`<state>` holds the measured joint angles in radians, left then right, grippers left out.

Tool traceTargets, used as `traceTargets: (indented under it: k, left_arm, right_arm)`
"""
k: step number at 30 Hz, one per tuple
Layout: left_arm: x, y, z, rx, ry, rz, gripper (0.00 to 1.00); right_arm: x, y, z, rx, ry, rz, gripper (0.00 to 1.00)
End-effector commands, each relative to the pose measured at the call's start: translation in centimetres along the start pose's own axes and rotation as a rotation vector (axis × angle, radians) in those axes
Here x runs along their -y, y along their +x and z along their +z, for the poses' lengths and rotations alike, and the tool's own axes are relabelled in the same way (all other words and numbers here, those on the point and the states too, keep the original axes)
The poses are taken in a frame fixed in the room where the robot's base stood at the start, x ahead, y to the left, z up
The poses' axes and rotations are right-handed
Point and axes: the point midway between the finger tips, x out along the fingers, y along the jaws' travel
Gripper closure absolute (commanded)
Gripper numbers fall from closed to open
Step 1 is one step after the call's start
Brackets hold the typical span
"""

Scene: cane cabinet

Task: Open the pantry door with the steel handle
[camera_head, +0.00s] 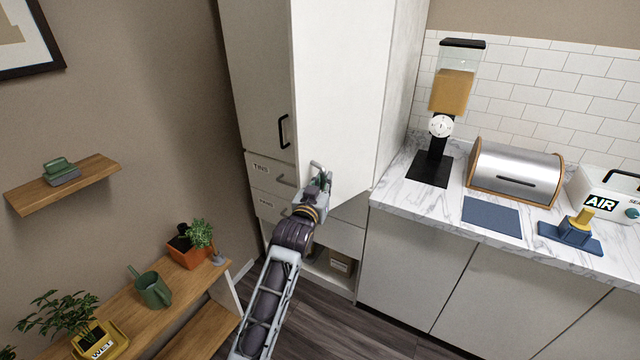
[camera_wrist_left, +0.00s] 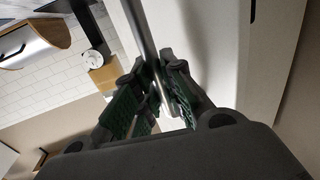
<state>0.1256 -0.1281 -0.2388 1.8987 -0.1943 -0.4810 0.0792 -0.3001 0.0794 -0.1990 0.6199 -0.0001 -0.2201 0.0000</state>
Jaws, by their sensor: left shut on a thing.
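The pantry door (camera_head: 343,85) is the tall white panel in the middle of the head view. It stands out at an angle from the cabinet front, partly open, with drawers and a lower compartment showing below it. Its steel handle (camera_wrist_left: 143,35) is a slim bar crossing the upper middle of the left wrist view. My left gripper (camera_head: 320,182) is at the door's lower left edge, and its green-padded fingers (camera_wrist_left: 155,85) are shut around the handle bar. The fingers hide part of the handle. My right gripper is not in view.
Left of the pantry door is a closed cabinet door with a black handle (camera_head: 284,131), above labelled drawers (camera_head: 272,172). A marble counter (camera_head: 400,187) with a dispenser (camera_head: 440,125) and bread box (camera_head: 515,172) stands right. A wooden plant bench (camera_head: 192,290) stands left.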

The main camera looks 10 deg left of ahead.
Motion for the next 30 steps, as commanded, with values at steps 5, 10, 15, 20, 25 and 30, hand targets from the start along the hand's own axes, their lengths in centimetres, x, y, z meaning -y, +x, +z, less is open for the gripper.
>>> traceTargets:
  k: [5, 10, 15, 20, 25, 30]
  left_arm:
    - [-0.1, 0.1, 0.1, 0.003, 0.001, 0.000, 1.00]
    - [-0.1, 0.1, 0.1, 0.003, 0.001, -0.001, 1.00]
    - [-0.1, 0.1, 0.1, 0.002, 0.001, -0.001, 0.82]
    - [-0.1, 0.1, 0.0, 0.001, 0.001, -0.001, 0.66]
    - [-0.1, 0.1, 0.0, 0.000, 0.001, 0.000, 0.66]
    - [-0.1, 0.0, 0.0, 0.000, 0.001, 0.000, 0.66]
  right_arm:
    - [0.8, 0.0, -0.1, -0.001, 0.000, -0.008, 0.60]
    - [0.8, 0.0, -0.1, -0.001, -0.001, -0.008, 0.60]
    - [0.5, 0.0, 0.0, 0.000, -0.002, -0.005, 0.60]
    - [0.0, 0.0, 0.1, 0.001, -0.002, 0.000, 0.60]
    - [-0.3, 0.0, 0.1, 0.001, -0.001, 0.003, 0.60]
    - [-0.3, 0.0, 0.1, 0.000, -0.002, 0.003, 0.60]
